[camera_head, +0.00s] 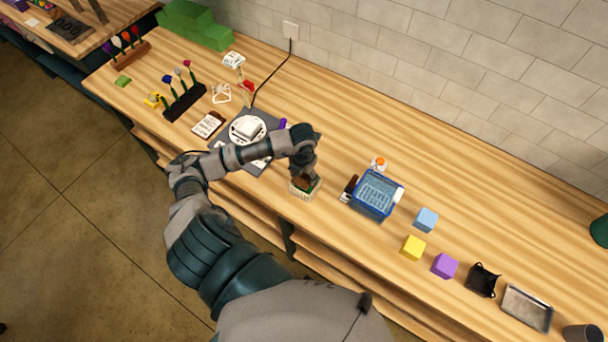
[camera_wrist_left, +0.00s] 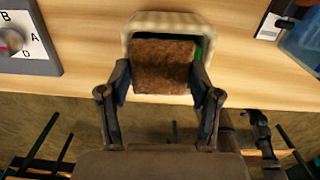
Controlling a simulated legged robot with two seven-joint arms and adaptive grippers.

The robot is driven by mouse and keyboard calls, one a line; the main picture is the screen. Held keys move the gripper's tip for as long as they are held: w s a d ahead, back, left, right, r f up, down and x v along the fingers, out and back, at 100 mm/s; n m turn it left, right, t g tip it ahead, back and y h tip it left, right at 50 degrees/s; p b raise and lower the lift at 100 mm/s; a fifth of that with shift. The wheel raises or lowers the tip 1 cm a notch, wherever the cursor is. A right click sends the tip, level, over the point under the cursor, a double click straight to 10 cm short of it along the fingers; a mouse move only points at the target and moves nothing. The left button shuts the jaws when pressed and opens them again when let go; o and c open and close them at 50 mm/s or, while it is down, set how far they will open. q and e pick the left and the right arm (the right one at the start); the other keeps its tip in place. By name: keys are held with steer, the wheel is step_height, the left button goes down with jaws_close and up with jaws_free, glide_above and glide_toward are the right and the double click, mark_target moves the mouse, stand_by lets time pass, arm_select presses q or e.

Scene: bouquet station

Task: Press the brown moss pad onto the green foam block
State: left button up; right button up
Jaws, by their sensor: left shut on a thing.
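The brown moss pad (camera_wrist_left: 163,66) is between the fingers of my left gripper (camera_wrist_left: 162,84) in the left wrist view. The gripper is shut on it. The pad is over the opening of a light, cream-coloured container (camera_wrist_left: 165,18). A sliver of the green foam block (camera_wrist_left: 198,48) shows inside the container, at the pad's right edge; the pad hides most of the block. I cannot tell whether pad and foam touch. In the head view my left gripper (camera_head: 304,181) points down at the container (camera_head: 306,195) near the table's front edge. My right gripper is not in view.
A blue basket (camera_head: 374,196) stands to the right of the container. A dial scale (camera_head: 250,130) stands to the left, behind my left arm. Yellow (camera_head: 413,247), purple (camera_head: 445,266) and light blue (camera_head: 426,219) cubes lie further right. The wood between container and basket is mostly clear.

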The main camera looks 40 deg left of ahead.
arm_select(q)
steer(key=shift+a+f, duration=0.1)
steer(key=shift+a, duration=0.05)
steer(key=shift+d, duration=0.75)
steer(key=shift+d+r, duration=0.25)
steer(key=shift+d, duration=0.1)
steer(key=shift+a, duration=0.15)
steer(key=o, duration=0.6)
steer(key=shift+a, duration=0.15)
steer(key=o, duration=0.4)
steer(key=shift+a+f, duration=0.1)
steer(key=shift+a, duration=0.05)
steer(key=shift+o, duration=0.2)
steer(key=shift+a, duration=0.1)
steer(key=shift+o, duration=0.8)
steer(key=shift+d, duration=0.4)
steer(key=shift+a, duration=0.1)
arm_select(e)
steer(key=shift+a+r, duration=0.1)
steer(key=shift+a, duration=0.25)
